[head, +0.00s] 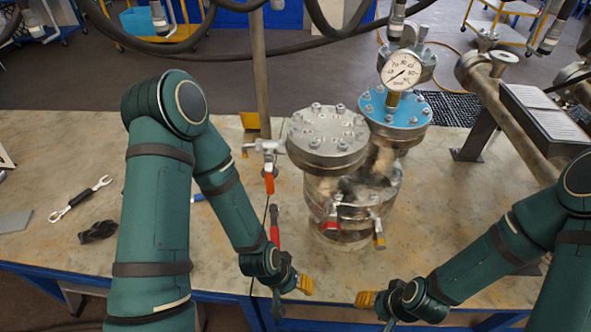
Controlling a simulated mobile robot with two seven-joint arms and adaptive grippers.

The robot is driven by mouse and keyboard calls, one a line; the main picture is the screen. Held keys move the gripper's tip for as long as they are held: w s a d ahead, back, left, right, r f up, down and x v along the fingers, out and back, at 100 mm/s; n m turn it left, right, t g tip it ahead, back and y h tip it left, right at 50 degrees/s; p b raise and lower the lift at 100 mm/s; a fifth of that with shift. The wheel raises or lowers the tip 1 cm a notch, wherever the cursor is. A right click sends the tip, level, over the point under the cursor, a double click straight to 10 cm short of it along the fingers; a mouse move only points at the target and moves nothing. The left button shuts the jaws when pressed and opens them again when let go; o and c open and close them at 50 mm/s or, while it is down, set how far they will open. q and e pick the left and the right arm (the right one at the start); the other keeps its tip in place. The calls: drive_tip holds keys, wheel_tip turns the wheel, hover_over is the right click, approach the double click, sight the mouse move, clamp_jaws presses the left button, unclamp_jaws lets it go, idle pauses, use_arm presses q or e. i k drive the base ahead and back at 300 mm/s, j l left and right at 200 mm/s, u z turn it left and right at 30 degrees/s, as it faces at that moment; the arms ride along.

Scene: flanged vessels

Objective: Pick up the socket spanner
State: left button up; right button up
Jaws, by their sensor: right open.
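I cannot single out the socket spanner with certainty. A spanner with bright ends and a black middle (80,198) lies on the left of the bench. A red-handled tool (274,228) lies in front of the vessel, partly hidden by my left forearm. A blue-handled thing (198,197) shows only in part behind my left arm. My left gripper (295,300) is at the bench's front edge, fingers apart and empty, below the red-handled tool. My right gripper (374,314) is open and empty at the front edge, right of the left one.
Two flanged vessels, one with a grey lid (327,137) and one with a blue flange (395,108) and gauge (401,72), stand mid-bench (445,215). A black object (98,232) and grey plate (14,221) lie left. Pipework (510,115) stands right. Cables hang across the top.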

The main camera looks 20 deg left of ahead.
sight(273, 212)
drive_tip(key=u, duration=0.75)
